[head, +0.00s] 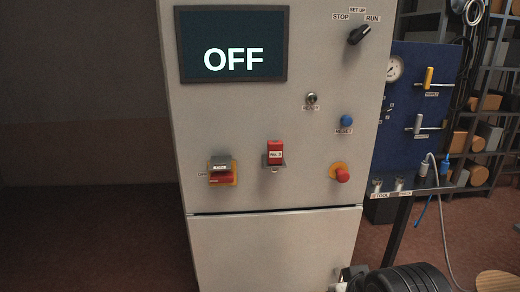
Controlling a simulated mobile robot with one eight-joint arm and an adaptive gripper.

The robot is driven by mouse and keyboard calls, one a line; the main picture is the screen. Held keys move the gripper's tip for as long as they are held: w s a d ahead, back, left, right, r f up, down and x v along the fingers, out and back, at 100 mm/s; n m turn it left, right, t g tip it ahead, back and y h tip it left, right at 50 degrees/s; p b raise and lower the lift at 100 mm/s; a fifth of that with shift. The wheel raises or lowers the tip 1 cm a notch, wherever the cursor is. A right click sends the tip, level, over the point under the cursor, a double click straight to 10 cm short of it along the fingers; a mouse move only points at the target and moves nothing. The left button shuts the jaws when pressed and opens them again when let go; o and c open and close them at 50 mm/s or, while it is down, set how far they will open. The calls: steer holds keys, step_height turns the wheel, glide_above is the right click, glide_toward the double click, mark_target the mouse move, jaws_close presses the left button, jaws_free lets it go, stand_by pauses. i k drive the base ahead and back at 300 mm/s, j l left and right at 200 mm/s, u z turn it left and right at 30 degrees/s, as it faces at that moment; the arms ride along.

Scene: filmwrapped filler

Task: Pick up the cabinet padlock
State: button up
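The padlock (275,147), which I take to be the red block with a white label reading "No. 3", is at the middle of the cabinet front. It sits at a small grey bracket (265,161), with a small metal part showing just below. How its shackle runs cannot be made out. The pale grey cabinet (275,245) stands upright in front of me. I cannot make out my gripper or its fingertips in the head view. Nothing touches the padlock.
A yellow-backed switch with a red handle (222,178) is left of the padlock. A red stop button (342,175) is to its right. A display (232,60) reads OFF. A black ribbed object (408,279) is at the lower right. A blue tool board (415,110) stands right.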

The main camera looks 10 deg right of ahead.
mark_target(275, 147)
steer(key=k+l+u, duration=0.45)
steer(key=k+l, duration=0.7)
